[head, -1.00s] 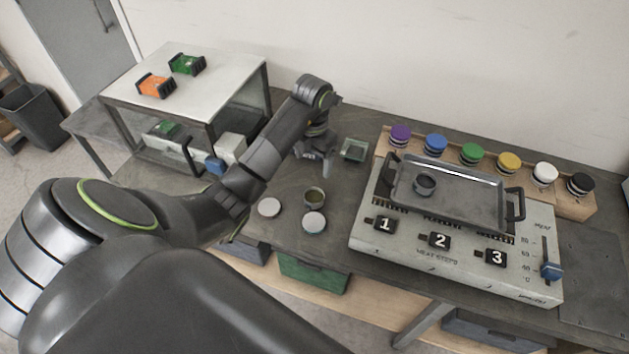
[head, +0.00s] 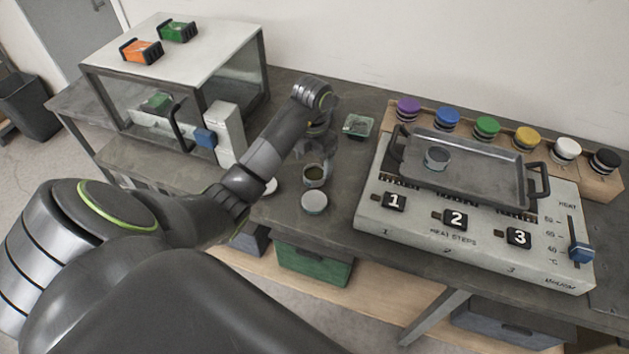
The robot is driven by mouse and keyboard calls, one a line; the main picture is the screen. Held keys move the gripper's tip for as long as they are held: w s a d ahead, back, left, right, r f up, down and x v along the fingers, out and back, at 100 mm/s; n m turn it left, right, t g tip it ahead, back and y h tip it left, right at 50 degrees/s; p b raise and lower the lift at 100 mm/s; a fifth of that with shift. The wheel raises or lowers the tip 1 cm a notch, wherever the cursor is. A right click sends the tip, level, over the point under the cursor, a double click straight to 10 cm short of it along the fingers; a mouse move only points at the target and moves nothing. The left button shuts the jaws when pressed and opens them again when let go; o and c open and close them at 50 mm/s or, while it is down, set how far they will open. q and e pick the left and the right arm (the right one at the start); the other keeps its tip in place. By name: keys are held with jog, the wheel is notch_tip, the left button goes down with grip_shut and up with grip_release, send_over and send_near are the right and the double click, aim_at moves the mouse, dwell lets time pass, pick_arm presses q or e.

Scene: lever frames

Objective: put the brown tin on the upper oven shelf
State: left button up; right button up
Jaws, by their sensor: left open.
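A small round open tin (head: 314,174) with a brownish inside stands on the dark bench, and I take it as the brown tin. My left gripper (head: 315,160) is open, pointing down just behind and over this tin; whether the fingers touch it I cannot tell. The oven (head: 252,68) is the box at the left with a pale top, glass sides and a dark handle (head: 181,125). Its shelves are mostly hidden by its top and front; a green item (head: 157,103) shows inside. My right gripper is not in view.
A pale-lidded tin (head: 314,202) stands in front, and another (head: 270,186) is partly behind my arm. A green-edged dish (head: 357,126) lies behind. The heater (head: 470,245) carries a tray (head: 480,180) with a tin (head: 436,158). Orange (head: 141,51) and green (head: 177,31) blocks sit on the oven.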

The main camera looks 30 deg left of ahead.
aim_at(314, 175)
pick_arm(q)
jog(key=shift+w+d+f+b, duration=0.1)
jog(key=shift+w+f+b, duration=0.05)
jog(key=shift+f+b, duration=1.9)
jog(key=shift+f, duration=0.55)
jog(key=c, duration=1.2)
jog(key=shift+r, duration=0.15)
jog(key=shift+r+p, duration=0.45)
jog(key=shift+r, duration=0.1)
notch_tip(314, 175, up, 9)
jog(key=p, duration=0.8)
jog(key=shift+f, duration=0.15)
